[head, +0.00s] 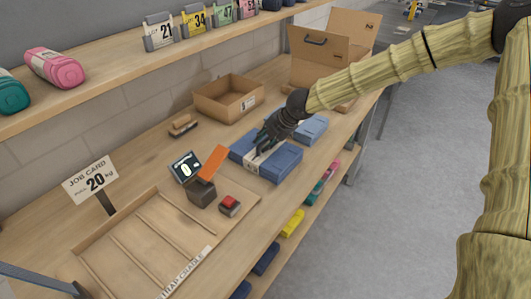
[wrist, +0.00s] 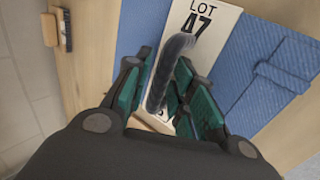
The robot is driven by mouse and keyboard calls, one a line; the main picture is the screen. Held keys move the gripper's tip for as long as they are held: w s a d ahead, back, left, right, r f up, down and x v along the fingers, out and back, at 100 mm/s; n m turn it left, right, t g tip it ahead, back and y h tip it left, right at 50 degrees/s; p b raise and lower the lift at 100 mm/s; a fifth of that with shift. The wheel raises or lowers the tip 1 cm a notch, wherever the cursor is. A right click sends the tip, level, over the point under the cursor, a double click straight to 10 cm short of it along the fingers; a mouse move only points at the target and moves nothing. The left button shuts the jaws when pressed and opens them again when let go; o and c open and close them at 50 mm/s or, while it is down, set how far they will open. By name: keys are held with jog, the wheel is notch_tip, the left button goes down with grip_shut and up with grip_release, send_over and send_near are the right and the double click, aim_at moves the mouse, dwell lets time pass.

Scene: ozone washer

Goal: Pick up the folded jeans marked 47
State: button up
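The folded jeans (head: 281,164) are a blue bundle lying on the wooden bench, with a pale band around the middle. In the wrist view the blue cloth (wrist: 265,70) shows on both sides of a white label (wrist: 205,18) reading "LOT 47". A dark, thick curved loop (wrist: 170,65) rises over the label. My gripper (head: 266,143) is low over the middle of the bundle. In the wrist view its green-padded fingers (wrist: 163,85) are apart, on either side of the loop. Whether they touch it I cannot tell.
Another blue bundle (head: 312,129) lies just behind. An open cardboard box (head: 228,112) and a brush (head: 183,127) are farther back. A scale display (head: 185,167), an orange plate (head: 212,163), a red button (head: 230,204) and a slatted wooden tray (head: 150,240) are at left.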

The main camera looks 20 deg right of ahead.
jog(key=shift+c, duration=0.4)
grip_shut()
